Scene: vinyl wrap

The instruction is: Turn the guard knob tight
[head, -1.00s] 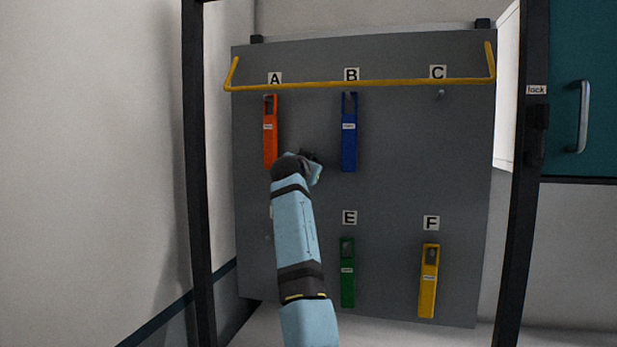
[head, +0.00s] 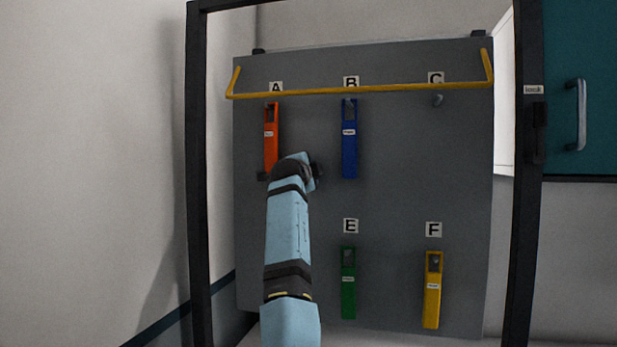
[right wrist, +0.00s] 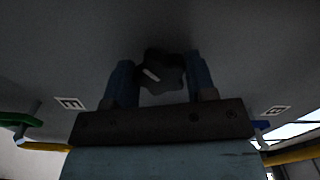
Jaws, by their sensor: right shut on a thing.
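In the right wrist view a dark star-shaped knob (right wrist: 164,74) with a pale mark sits against the grey panel. My right gripper (right wrist: 160,82) has one blue finger on each side of the knob and is shut on it. In the head view my right arm (head: 288,225) reaches up to the panel between the orange and blue tools. Its wrist hides the knob and fingertips there. The yellow guard bar (head: 360,90) spans the top of the grey panel (head: 400,190). My left gripper is not in view.
An orange tool (head: 271,140) hangs at A, a blue one (head: 349,140) at B, a green one (head: 348,285) at E and a yellow one (head: 432,290) at F. Peg C (head: 437,100) is bare. A dark post (head: 525,170) and a teal cabinet (head: 590,90) stand at right.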

